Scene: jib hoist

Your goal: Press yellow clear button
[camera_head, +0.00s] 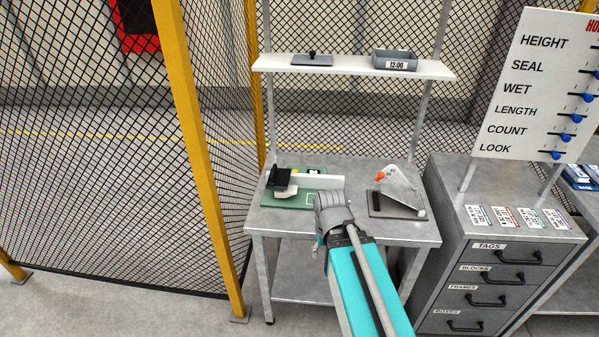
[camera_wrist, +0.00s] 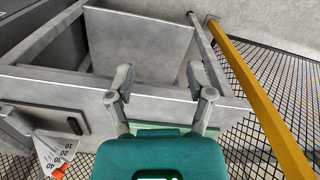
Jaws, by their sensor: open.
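A green board (camera_head: 305,200) lies on the left part of the metal table, with a black device (camera_head: 280,178) on it. Small yellow and black patches (camera_head: 313,171) show behind the white strip there; they are too small for me to tell whether one is the clear button. My arm reaches over the table's front edge, and its grey wrist covers the board's right end. In the wrist view my gripper (camera_wrist: 161,78) is open and empty, its fingers apart in front of the table. A strip of the green board (camera_wrist: 150,127) shows behind my teal wrist housing.
A grey pad (camera_head: 396,208) with a white scale plate and orange pointer (camera_head: 380,177) is right on the table (camera_head: 355,231). A shelf (camera_head: 345,66) above holds a grey bin (camera_head: 394,60). A yellow fence post (camera_head: 195,130) stands left; a drawer cabinet (camera_head: 490,270) stands right.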

